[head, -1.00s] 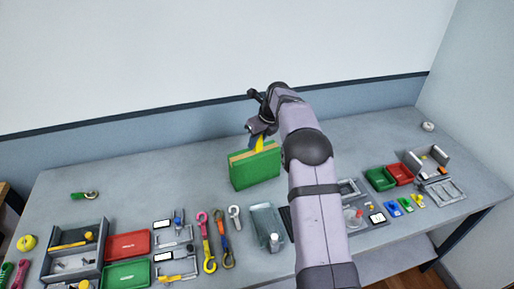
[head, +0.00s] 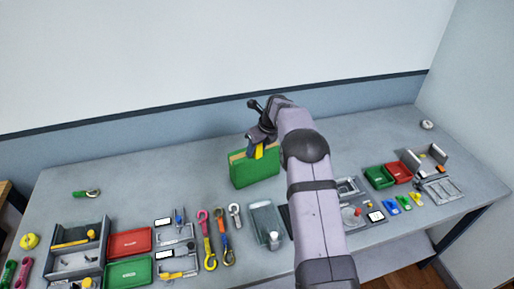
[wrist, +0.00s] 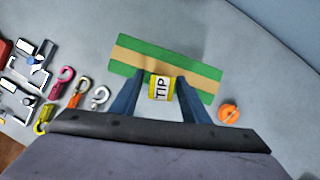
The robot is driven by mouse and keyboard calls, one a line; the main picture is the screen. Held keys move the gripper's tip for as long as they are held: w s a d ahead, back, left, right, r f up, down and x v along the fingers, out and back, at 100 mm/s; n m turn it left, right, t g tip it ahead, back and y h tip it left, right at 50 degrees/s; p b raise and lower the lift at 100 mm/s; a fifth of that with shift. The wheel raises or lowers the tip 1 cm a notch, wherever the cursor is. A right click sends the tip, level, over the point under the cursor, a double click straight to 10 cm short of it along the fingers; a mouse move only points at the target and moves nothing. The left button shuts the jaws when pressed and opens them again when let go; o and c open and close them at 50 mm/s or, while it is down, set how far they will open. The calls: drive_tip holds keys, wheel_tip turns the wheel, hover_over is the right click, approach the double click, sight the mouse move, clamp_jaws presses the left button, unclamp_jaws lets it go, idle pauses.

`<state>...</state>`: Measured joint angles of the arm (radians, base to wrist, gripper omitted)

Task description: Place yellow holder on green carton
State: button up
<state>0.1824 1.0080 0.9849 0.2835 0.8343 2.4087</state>
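The green carton (head: 255,171) stands on the bench near the back middle, with a tan band along its top. It also shows from above in the wrist view (wrist: 125,56). My gripper (head: 258,148) is right over the carton's top. In the wrist view its two dark blue fingers (wrist: 161,80) are on either side of the yellow holder (wrist: 161,88), which carries a white label reading "TIP". The gripper looks shut on the holder. The holder is at or just above the carton's top; I cannot tell whether they touch. My arm hides part of the bench.
Shackles and hooks (head: 222,237), a grey tray (head: 265,225), red and green trays (head: 129,242) and a grey bin (head: 77,262) lie to the left and front. Small bins (head: 379,177) stand at right. An orange round thing (wrist: 229,113) lies beside the carton. The bench back is mostly clear.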

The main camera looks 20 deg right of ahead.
drive_tip(key=shift+r, duration=0.1)
drive_tip(key=b+v, duration=0.3)
drive_tip(key=v, duration=0.9)
drive_tip(key=shift+b, duration=0.4)
drive_tip(key=shift+s, duration=0.1)
drive_tip(key=s+a+f+n+g, duration=0.1)
drive_tip(key=s+a+f+n, duration=0.1)
drive_tip(key=s+n, duration=0.8)
drive_tip(key=s+a+f+n+g+h, duration=0.1)
drive_tip(key=s+a+f+n, duration=0.2)
drive_tip(key=s+n, duration=0.8)
drive_tip(key=s+a+f+n+g, duration=0.2)
drive_tip(key=s+f+n, duration=0.4)
drive_tip(key=s+n, duration=0.4)
drive_tip(key=s+a, duration=0.1)
drive_tip(key=s, duration=0.5)
drive_tip(key=shift+s+f+h, duration=0.2)
drive_tip(key=shift+s+h, duration=0.1)
drive_tip(key=shift+s, duration=0.05)
drive_tip(key=shift+o, duration=0.4)
drive_tip(key=shift+w, duration=0.1)
